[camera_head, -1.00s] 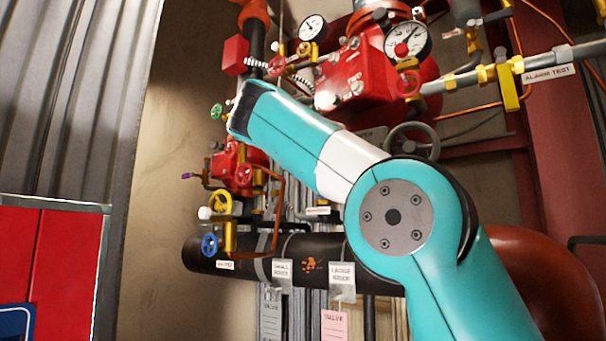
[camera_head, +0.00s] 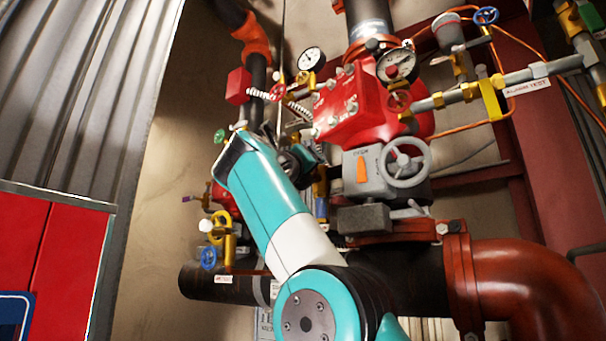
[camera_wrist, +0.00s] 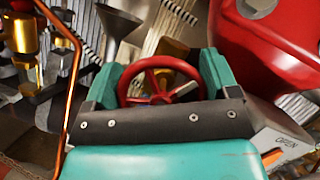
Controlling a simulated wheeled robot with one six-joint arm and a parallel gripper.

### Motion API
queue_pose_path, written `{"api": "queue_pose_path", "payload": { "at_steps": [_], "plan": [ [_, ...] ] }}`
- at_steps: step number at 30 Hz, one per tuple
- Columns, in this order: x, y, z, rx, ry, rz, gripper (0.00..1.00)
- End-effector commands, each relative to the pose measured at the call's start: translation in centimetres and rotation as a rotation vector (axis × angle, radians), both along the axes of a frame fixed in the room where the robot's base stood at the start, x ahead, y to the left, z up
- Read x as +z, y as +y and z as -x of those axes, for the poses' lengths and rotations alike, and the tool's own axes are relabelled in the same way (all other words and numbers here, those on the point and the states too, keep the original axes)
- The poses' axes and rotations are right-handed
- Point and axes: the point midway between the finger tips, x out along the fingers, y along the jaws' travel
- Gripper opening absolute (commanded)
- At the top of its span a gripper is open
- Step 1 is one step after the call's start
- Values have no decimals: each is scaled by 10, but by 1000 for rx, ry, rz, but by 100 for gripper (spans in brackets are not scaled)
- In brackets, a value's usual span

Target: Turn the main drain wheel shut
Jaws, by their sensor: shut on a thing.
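A red spoked wheel (camera_wrist: 158,84) stands between the two teal fingers of my gripper (camera_wrist: 166,64) in the wrist view. The gripper is shut on this wheel, with a finger at each side of its rim. No label shows on it, so I cannot confirm its name. In the head view, my gripper (camera_head: 302,158) is partly hidden behind my own arm, at the left of the red valve body (camera_head: 350,112). The held wheel cannot be made out there.
A grey handwheel (camera_head: 405,163) on a grey gearbox with an orange pointer is right of my gripper. A copper tube (camera_wrist: 73,85) and brass fittings (camera_wrist: 20,38) are close on the left in the wrist view. A funnel (camera_wrist: 118,20) is behind.

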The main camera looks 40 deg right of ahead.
Motion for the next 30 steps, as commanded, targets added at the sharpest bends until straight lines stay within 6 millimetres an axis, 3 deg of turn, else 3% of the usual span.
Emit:
{"api": "queue_pose_path", "payload": {
  "at_steps": [18, 30],
  "plan": [
    [5, -2, 5, 0, -521, -189, 57],
    [3, -3, 8, 1, -705, -256, 57]
  ]
}}
